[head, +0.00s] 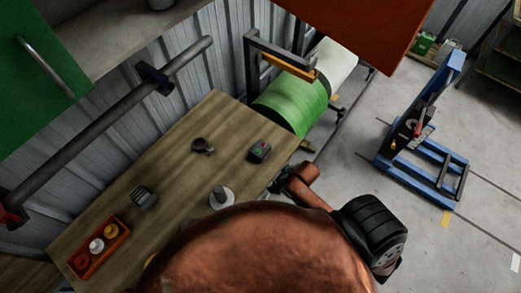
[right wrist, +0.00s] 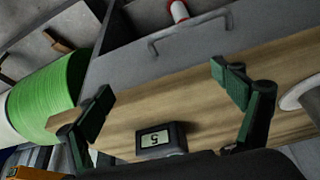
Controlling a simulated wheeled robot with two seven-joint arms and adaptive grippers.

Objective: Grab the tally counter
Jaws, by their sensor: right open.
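The tally counter (head: 259,151) is a small dark box lying on the wooden bench (head: 185,150), near its right end, in the head view. In the right wrist view the tally counter (right wrist: 163,140) shows a pale display with a digit, low between the fingers. My right gripper (right wrist: 166,98) is open, its two dark fingers apart on either side of the counter, with nothing held. In the head view only a dark part of the right gripper (head: 277,184) shows at the bench's edge, beside the counter; copper arm parts hide the rest. My left gripper is not in view.
A white spool (head: 221,197), a dark ring-shaped item (head: 201,145), a grey ribbed block (head: 143,198) and a red tray (head: 97,249) of round pieces share the bench. A green roll (head: 291,105) stands beyond its far end. Bare wood surrounds the counter.

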